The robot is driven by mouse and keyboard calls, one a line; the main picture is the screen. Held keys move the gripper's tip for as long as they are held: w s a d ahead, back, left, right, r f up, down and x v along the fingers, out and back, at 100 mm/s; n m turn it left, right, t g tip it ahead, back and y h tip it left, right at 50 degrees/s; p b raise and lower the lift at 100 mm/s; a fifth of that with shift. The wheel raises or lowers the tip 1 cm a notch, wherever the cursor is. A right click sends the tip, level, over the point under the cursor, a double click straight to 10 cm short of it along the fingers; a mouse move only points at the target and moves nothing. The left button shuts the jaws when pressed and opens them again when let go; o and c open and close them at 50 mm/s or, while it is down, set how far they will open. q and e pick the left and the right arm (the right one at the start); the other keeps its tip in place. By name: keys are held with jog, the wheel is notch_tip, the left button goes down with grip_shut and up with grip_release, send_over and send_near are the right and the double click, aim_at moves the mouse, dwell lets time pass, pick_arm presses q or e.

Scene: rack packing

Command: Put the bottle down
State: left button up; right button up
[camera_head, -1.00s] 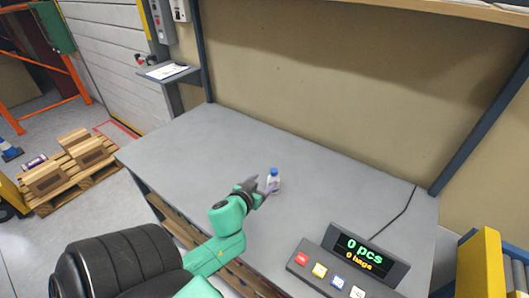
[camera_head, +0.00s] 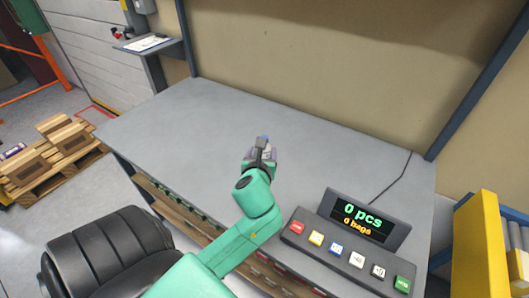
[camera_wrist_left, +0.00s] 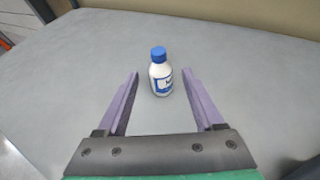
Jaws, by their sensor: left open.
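The bottle (camera_wrist_left: 160,76) is small and white with a blue cap and a blue label. It stands upright on the grey table (camera_head: 190,120). In the left wrist view it is just beyond and between the fingertips of my left gripper (camera_wrist_left: 160,75), with a gap on both sides. The left gripper is open and empty. My right gripper is in neither view.
A counter display (camera_head: 362,220) with a row of coloured buttons stands at the table's front right, with a cable behind it. The table is clear around the bottle. A wall panel closes the back. A pallet with boxes (camera_head: 55,155) is on the floor at left.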

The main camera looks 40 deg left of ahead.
aim_at(265, 136)
pick_arm(q)
jog(key=x, duration=1.3)
jog(key=shift+w+a+r, duration=0.1)
grip_shut()
